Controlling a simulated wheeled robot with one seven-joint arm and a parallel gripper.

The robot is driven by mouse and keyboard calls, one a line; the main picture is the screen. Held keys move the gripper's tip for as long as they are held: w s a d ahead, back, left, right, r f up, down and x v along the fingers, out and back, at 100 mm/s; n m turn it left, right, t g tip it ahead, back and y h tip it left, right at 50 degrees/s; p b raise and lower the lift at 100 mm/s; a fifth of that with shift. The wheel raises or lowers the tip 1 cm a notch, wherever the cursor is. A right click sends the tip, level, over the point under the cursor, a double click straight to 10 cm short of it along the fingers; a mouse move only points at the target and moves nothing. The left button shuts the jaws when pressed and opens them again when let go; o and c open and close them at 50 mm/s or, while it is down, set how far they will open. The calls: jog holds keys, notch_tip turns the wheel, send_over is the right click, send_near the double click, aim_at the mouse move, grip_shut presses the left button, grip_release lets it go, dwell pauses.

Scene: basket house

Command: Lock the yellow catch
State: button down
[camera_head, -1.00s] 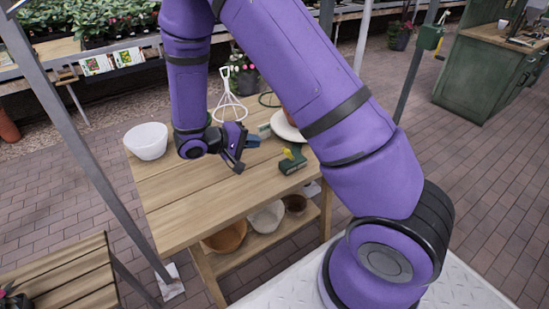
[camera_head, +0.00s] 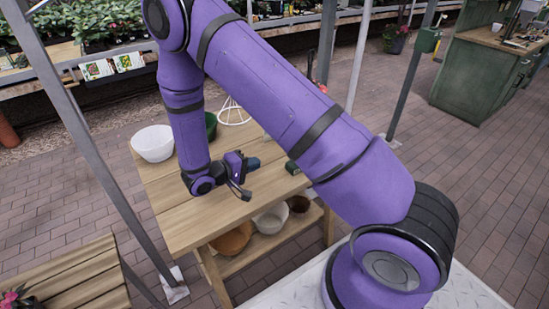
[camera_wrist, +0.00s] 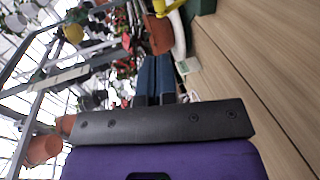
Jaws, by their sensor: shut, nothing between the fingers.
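The dark green block (camera_head: 292,167) stands on the wooden table, mostly hidden behind my arm in the head view. Its yellow catch is hidden there. In the wrist view a yellow piece (camera_wrist: 166,8), apparently the catch, shows at the top edge next to a green body (camera_wrist: 203,6). Whether it is locked cannot be told. My gripper (camera_head: 254,163) is low over the table, left of the green block and apart from it. Its blue fingers (camera_wrist: 156,62) are together and empty, pointing towards the yellow piece's side.
The wooden table (camera_head: 190,218) has a white bowl (camera_head: 153,143) at its left and a white wire frame (camera_head: 233,112) at the back. A green pot (camera_head: 211,126) stands behind my wrist. Pots sit on the lower shelf. The table's near part is clear.

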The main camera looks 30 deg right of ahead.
jog(key=s+x, duration=0.1)
jog(key=x, duration=1.2)
jog(key=shift+w+d, duration=0.3)
jog(key=shift+w, duration=0.25)
jog(key=shift+d, duration=0.1)
jog(key=d+r+y, duration=0.1)
jog(key=d+y, duration=0.1)
jog(key=y, duration=0.1)
jog(key=d+r+y, duration=0.1)
jog(key=y, duration=0.1)
jog(key=shift+d+r, duration=0.3)
jog(key=shift+d, duration=0.1)
jog(key=d+y, duration=0.1)
jog(key=y, duration=0.1)
jog(key=d+y, duration=0.2)
jog(key=shift+w+d+r, duration=0.15)
jog(key=shift+d+r, duration=0.05)
jog(key=shift+d, duration=0.05)
jog(key=shift+d+r, duration=0.1)
jog(key=shift+r, duration=0.7)
